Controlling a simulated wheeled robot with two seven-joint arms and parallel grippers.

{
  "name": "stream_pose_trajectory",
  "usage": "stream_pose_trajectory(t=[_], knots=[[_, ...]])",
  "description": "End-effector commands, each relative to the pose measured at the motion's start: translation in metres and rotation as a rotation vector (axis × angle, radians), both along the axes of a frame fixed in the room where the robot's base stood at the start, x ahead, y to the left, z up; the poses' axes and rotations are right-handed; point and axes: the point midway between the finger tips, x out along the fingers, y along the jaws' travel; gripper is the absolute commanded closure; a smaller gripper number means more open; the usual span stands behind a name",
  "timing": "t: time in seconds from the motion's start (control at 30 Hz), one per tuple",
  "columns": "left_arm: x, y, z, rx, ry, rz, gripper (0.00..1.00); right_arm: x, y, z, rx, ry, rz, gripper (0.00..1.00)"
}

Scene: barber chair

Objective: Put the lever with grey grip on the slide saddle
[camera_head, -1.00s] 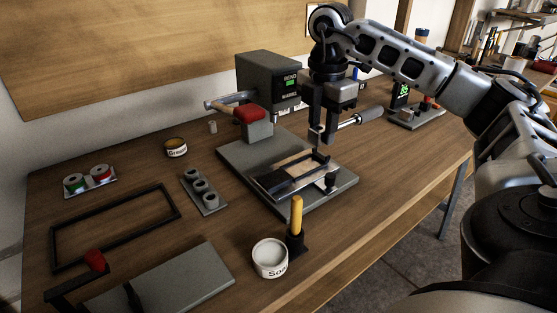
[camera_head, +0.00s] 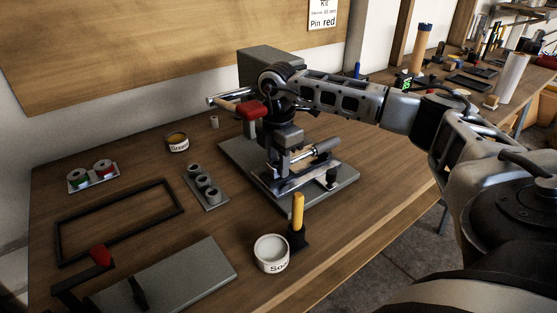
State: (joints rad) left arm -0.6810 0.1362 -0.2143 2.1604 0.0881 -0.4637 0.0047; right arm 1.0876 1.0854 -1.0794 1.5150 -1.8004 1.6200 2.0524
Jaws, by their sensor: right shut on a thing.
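My right gripper (camera_head: 283,170) is low over the slide saddle (camera_head: 306,181) on the grey base plate (camera_head: 342,179). It is shut on the lever with grey grip (camera_head: 322,148), whose grip sticks out to the right and slightly up from the fingers. The lever's inner end is hidden by the fingers, so I cannot tell whether it touches the saddle. My left gripper is out of view.
A box with a red-capped lever (camera_head: 252,109) stands behind my gripper. A yellow-handled tool (camera_head: 298,208) and a white tin (camera_head: 271,253) stand in front. A bush tray (camera_head: 205,188) and black frame (camera_head: 62,230) lie left.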

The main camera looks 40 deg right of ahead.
Motion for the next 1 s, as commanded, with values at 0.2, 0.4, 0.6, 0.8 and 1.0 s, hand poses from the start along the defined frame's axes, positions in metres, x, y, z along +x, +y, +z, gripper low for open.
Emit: stream_pose_trajectory(t=[0.2, 0.4, 0.6, 0.8, 1.0], knots=[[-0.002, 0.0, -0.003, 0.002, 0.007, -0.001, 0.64, 0.001, 0.0, 0.001, 0.0, -0.003, 0.0, 1.0], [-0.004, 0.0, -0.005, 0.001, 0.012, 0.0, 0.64, 0.0, 0.0, -0.002, 0.0, -0.001, 0.001, 0.49], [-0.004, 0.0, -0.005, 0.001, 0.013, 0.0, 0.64, 0.0, 0.0, -0.002, 0.0, -0.001, 0.001, 0.49], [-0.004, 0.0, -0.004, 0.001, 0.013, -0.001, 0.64, 0.001, 0.0, 0.009, 0.001, -0.004, 0.001, 0.49], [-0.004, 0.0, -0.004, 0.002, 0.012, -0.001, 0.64, 0.001, 0.001, 0.048, 0.001, -0.006, 0.002, 0.49]])
